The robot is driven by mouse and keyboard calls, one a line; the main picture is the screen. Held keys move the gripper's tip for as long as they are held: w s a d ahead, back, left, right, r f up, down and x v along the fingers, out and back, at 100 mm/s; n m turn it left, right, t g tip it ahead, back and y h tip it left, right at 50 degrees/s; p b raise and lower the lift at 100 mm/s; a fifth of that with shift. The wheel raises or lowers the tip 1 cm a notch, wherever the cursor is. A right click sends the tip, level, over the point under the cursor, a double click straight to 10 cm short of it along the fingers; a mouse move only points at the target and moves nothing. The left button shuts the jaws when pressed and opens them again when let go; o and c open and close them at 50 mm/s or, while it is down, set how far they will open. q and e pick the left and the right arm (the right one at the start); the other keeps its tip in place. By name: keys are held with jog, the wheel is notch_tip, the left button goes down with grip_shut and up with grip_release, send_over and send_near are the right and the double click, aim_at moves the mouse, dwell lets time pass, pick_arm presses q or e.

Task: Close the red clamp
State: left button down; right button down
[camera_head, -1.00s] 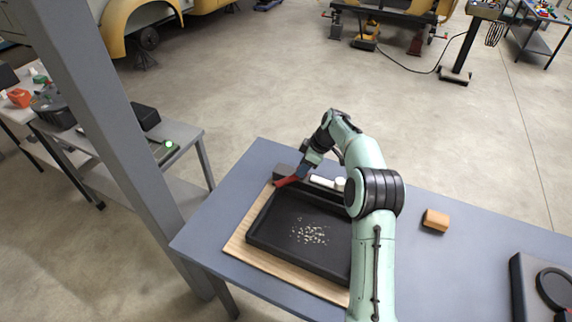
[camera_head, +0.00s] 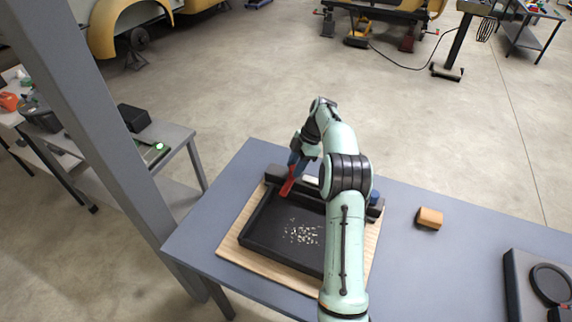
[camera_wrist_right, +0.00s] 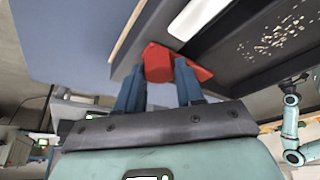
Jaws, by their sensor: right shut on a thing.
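The red clamp shows as a red lever (camera_head: 287,186) at the far left corner of the black tray (camera_head: 256,247). My right gripper (camera_head: 297,164) reaches it from above, with its blue fingers at the lever's upper end. In the right wrist view the red lever (camera_wrist_right: 158,62) sits between the two blue fingers of this gripper (camera_wrist_right: 158,82), which is shut on it. The lever is tilted, its lower end toward the tray's rim. The clamp's base is mostly hidden by the gripper and lever. My left gripper is not seen.
The tray holds pale small bits (camera_head: 302,233) and lies on a wooden board (camera_head: 233,246) on the blue-grey table (camera_head: 400,265). A blue part (camera_head: 374,197) stands at the tray's far right. An orange-brown block (camera_head: 429,218) and a black fixture (camera_head: 520,280) lie further right. A grey post (camera_head: 105,130) stands left.

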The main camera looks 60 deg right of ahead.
dwell(0.4)
jog(key=c, duration=0.7)
grip_release()
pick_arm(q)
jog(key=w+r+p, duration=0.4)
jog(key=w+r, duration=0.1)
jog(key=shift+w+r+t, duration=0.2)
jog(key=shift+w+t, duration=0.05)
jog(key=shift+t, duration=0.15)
pick_arm(e)
jog(key=v, duration=1.3)
jog(key=shift+r, duration=0.15)
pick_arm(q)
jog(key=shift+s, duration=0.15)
pick_arm(e)
jog(key=shift+s, duration=0.1)
